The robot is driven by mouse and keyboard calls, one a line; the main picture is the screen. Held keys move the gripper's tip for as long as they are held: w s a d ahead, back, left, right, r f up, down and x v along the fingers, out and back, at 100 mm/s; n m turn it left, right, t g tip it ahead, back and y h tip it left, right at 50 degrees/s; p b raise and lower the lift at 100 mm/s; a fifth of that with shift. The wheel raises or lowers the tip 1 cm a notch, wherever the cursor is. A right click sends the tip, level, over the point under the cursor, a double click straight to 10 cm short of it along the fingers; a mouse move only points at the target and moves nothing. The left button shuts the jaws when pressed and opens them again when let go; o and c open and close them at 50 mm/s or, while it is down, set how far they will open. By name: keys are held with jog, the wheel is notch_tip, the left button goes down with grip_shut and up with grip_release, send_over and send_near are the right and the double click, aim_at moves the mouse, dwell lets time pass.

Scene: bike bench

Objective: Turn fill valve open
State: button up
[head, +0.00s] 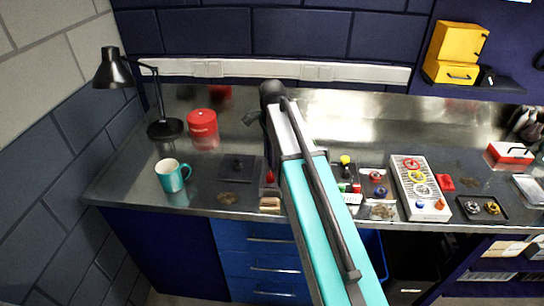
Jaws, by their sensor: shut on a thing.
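My gripper (269,165) points down at the bench, left of my teal arm link, and is small and dark in the head view. Its fingertips meet a small red handle (270,178), which appears to be the fill valve. The gripper looks shut on this handle. My arm covers the right side of this spot, and the handle's exact angle cannot be made out.
A dark plate with a knob (237,167), a teal mug (170,175), a red canister (203,123) and a black lamp (165,128) stand to the left. Right of my arm are small colored knobs (376,177) and a white panel with colored rings (428,205).

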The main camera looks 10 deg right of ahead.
jog(key=shift+m, duration=0.6)
jog(key=o, duration=0.8)
jog(key=shift+r+b, duration=1.7)
jog(key=shift+r, duration=5.2)
jog(key=shift+f, duration=0.1)
